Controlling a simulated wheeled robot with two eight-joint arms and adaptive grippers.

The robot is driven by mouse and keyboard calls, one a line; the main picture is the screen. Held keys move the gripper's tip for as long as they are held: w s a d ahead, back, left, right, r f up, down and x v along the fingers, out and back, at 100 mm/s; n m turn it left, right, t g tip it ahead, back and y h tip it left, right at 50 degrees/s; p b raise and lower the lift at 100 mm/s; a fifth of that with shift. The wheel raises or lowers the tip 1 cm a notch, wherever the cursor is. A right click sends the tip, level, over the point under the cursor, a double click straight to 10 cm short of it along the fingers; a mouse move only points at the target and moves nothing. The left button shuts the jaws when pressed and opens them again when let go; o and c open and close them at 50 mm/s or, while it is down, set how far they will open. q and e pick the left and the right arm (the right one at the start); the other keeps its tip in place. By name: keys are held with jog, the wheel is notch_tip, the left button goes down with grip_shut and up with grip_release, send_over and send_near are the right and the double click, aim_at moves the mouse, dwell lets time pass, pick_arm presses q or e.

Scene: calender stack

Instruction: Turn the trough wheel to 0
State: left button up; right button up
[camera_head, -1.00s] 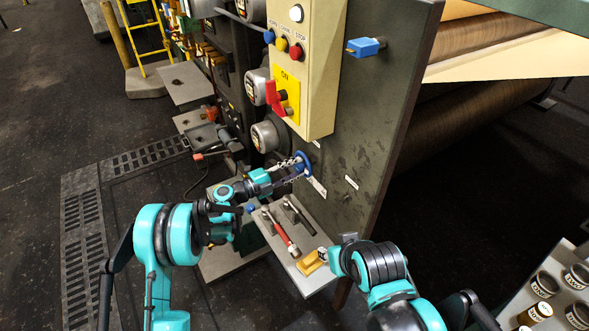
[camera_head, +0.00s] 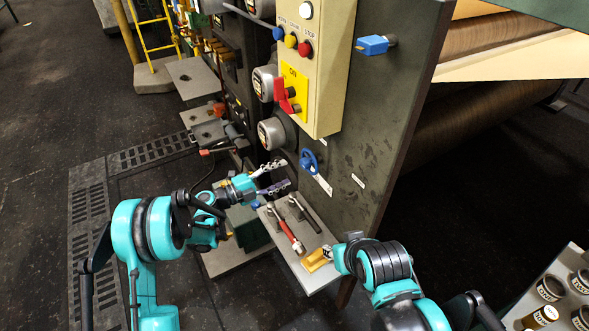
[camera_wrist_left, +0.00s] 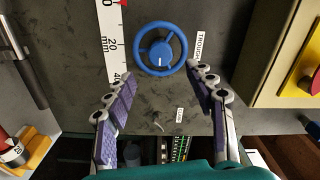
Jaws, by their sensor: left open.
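The blue trough wheel (camera_head: 309,161) is mounted on the dark grey panel, below the cream control box. In the left wrist view the wheel (camera_wrist_left: 160,49) shows whole, with a white mark on its hub and a label reading TROUGH beside it. A white millimetre scale (camera_wrist_left: 114,45) is left of it; 20 and 40 are legible, and a red pointer shows at the top edge. My left gripper (camera_head: 283,172) is open and empty, apart from the wheel, with its fingers pointing towards it. My right arm is at lower right; its gripper does not show.
A grey shelf (camera_head: 325,278) below the wheel holds a red-handled tool (camera_head: 289,238), a dark-handled tool (camera_head: 305,215) and a yellow object (camera_head: 318,259). The cream control box (camera_head: 324,70) juts out above the wheel, with a red switch (camera_head: 284,96). A blue knob (camera_head: 373,45) sits higher right.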

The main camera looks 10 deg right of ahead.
pick_arm(q)
jog(key=v, duration=0.4)
jog(key=shift+a, duration=0.1)
dwell(0.3)
jog(key=s+a+r+n+y, duration=0.6)
jog(key=s+r+n+y, duration=0.2)
jog(key=s+n, duration=0.45)
jog(key=s+a+f+n+t+y, duration=0.1)
jog(key=s+a+f+n+y, duration=0.1)
jog(key=s+a+n+y, duration=0.7)
jog(key=s+a+n, duration=0.7)
jog(key=s, duration=0.2)
jog(key=shift+n, duration=0.35)
